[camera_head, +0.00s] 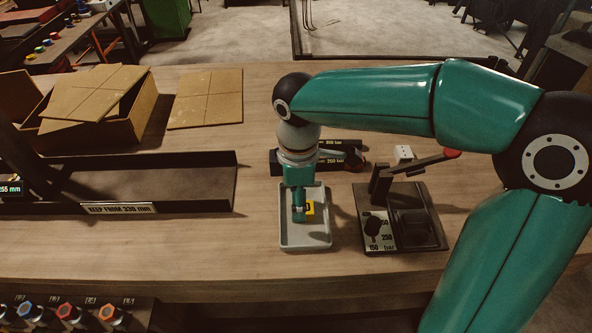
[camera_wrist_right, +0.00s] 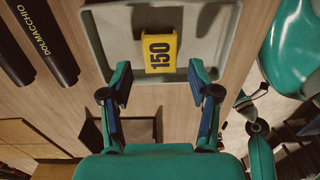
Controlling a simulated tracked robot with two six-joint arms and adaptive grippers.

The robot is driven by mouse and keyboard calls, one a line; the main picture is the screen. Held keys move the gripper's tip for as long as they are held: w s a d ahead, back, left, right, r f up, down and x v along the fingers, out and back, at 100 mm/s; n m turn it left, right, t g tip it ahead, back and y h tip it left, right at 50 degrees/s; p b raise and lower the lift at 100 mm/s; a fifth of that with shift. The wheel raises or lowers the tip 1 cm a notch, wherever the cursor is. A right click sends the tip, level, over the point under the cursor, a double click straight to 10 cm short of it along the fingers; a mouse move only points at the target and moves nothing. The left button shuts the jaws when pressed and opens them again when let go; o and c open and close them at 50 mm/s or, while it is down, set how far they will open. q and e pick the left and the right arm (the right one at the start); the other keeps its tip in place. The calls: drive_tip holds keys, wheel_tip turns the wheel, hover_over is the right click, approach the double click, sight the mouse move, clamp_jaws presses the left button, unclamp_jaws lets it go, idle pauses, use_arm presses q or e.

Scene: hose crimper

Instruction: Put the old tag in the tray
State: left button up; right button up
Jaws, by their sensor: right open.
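The old tag is a yellow plate marked 150 (camera_wrist_right: 161,52). In the wrist view it is inside the grey tray (camera_wrist_right: 105,42), apparently lying on its floor. In the head view the yellow tag (camera_head: 309,208) shows partly behind my right gripper (camera_head: 299,212), and the tray (camera_head: 306,243) stands on the bench. My right gripper, pointing down over the tray, is open; in the wrist view its two fingers (camera_wrist_right: 160,82) are spread with the tag beyond their tips, and nothing is between them. My left gripper is not in view.
A black press with a red-tipped lever (camera_head: 452,154) and bar markings stands right of the tray. Dark cylinders with a bar label (camera_head: 345,157) lie behind it. A black length gauge (camera_head: 165,190) and an open cardboard box (camera_head: 95,125) are at left. Bench around the tray's left is clear.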

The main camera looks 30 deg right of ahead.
wheel_tip(320, 180, up, 10)
drive_tip(key=shift+f+p, duration=0.25)
drive_tip(key=shift+p, duration=0.1)
idle(0.4)
